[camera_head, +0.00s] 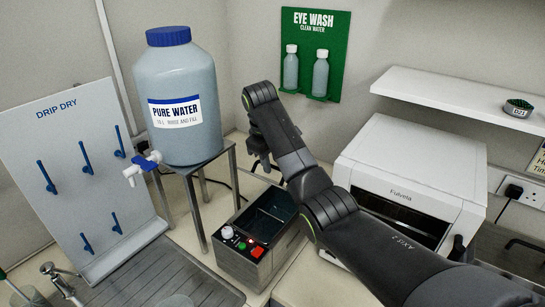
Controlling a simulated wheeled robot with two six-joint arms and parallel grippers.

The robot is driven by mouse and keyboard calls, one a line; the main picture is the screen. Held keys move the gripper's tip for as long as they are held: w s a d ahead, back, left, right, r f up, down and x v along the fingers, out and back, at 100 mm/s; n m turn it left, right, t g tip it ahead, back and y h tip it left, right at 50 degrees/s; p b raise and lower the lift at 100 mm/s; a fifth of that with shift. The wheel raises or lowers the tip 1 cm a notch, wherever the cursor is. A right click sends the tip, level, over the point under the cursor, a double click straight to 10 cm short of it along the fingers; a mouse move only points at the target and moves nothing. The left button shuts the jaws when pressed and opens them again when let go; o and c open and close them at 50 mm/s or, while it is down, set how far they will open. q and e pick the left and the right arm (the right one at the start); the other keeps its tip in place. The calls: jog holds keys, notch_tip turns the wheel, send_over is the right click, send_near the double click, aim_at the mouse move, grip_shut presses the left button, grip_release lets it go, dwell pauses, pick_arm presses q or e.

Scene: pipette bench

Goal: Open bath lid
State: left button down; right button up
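The bath (232,264) is a metal box on the bench, left of the white machine. Its front panel has a pale knob, a green button and a red switch. Its top behind the panel shows a dark, bluish rectangular area; I cannot tell whether this is the open basin or a see-through lid. My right gripper (262,160) points down above and behind the bath's far end. Its fingers are dark and small, partly hidden by the arm, so their opening is unclear. My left gripper is out of view.
A pure water carboy (181,90) with a tap stands on a metal stand (198,168) left of the bath. A drip-dry board (70,150) stands further left. A white machine (415,165) sits close on the right, under a shelf (460,98). Eye wash bottles hang behind.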

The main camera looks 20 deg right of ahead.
jog(key=shift+a, duration=0.1)
jog(key=shift+s, duration=0.1)
jog(key=shift+c, duration=0.6)
jog(key=shift+r, duration=0.1)
grip_shut()
